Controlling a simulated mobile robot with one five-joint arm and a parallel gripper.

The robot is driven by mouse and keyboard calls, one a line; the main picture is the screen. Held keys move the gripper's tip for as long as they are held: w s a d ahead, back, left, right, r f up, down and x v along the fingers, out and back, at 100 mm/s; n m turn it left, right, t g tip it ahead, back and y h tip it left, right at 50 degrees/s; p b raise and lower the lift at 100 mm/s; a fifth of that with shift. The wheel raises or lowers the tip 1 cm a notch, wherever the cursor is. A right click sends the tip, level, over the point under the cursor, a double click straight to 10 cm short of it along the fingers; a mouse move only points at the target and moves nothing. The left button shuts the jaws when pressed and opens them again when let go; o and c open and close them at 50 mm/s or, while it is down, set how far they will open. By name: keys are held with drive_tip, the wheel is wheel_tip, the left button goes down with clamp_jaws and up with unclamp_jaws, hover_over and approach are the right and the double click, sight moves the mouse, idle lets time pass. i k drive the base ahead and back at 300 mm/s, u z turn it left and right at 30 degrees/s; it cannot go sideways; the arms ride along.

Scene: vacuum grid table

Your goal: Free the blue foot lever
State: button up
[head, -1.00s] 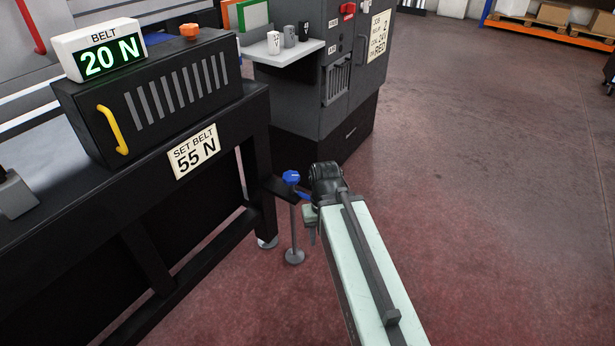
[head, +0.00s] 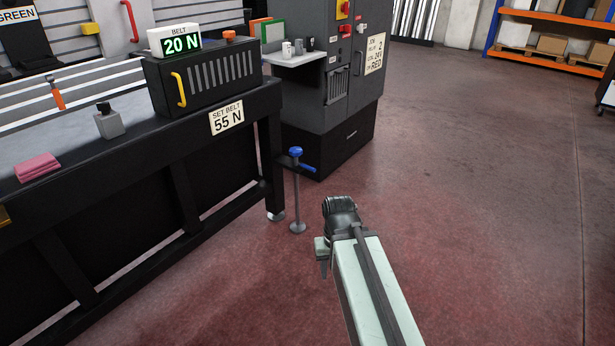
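A thin grey post on a round foot (head: 297,205) stands on the floor by the table's right-hand leg. It carries a blue knob (head: 295,152) on top and a short blue lever (head: 308,168) pointing right, just below the knob. My gripper (head: 323,268) is at the end of my pale green arm, in front of the post and lower right of the lever in the picture. It appears apart from the lever. Its fingers are small and partly hidden by the wrist, so their opening does not show.
The black table (head: 120,165) fills the left, with a belt display (head: 181,44) reading 20 N and a "SET BELT 55 N" sign (head: 226,118). A dark grey cabinet (head: 330,110) stands behind the post. The floor to the right is clear.

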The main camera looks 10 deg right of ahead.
sight(306, 167)
drive_tip(key=z, duration=0.45)
drive_tip(key=i, duration=1.95)
drive_tip(key=u, duration=0.65)
drive_tip(key=k, duration=0.8)
drive_tip(key=u, duration=0.2)
drive_tip(key=i, duration=0.8)
drive_tip(key=z, duration=0.1)
